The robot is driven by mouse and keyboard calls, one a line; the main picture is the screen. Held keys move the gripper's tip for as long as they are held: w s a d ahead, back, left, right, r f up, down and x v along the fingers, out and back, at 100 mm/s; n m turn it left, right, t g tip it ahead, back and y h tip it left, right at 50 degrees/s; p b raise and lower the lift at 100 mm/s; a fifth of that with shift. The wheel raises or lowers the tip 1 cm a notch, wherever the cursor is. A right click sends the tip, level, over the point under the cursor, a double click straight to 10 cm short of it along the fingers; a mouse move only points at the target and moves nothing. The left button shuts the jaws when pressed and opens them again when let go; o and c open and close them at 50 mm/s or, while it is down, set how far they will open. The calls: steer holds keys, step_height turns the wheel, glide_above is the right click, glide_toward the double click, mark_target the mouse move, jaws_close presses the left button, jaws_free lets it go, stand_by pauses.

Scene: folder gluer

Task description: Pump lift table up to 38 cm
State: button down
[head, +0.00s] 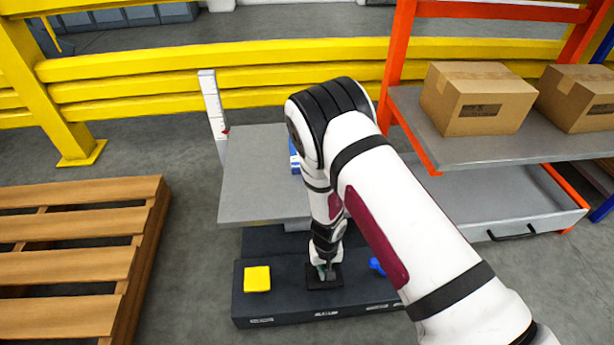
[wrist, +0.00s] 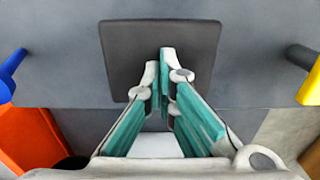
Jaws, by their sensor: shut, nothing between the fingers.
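The lift table has a grey platform (head: 260,180) raised above a dark base (head: 270,300). A white scale post (head: 213,110) with a small red marker (head: 226,131) stands at its back left; its figures are too small to read. On the base are a yellow block (head: 257,279), a black square pedal (head: 322,276) and a blue knob (head: 376,266). My gripper (head: 326,270) is shut and empty, pointing down at the black pedal. In the wrist view the fingertips (wrist: 166,62) lie over the dark pedal plate (wrist: 190,50); I cannot tell whether they touch it.
A wooden pallet (head: 70,255) lies at the left. An orange rack with a grey shelf (head: 460,148) holds cardboard boxes (head: 478,97) at the right, above a drawer (head: 520,205). Yellow rails (head: 150,80) run behind. Bare floor separates pallet and lift table.

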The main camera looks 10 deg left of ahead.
steer(key=shift+f, duration=1.2)
step_height(320, 180, up, 9)
steer(key=p, duration=0.6)
steer(key=shift+r, duration=0.1)
steer(key=shift+f+b, duration=3.05)
steer(key=shift+f, duration=1.5)
step_height(320, 180, up, 9)
steer(key=p, duration=0.6)
steer(key=shift+f, duration=0.1)
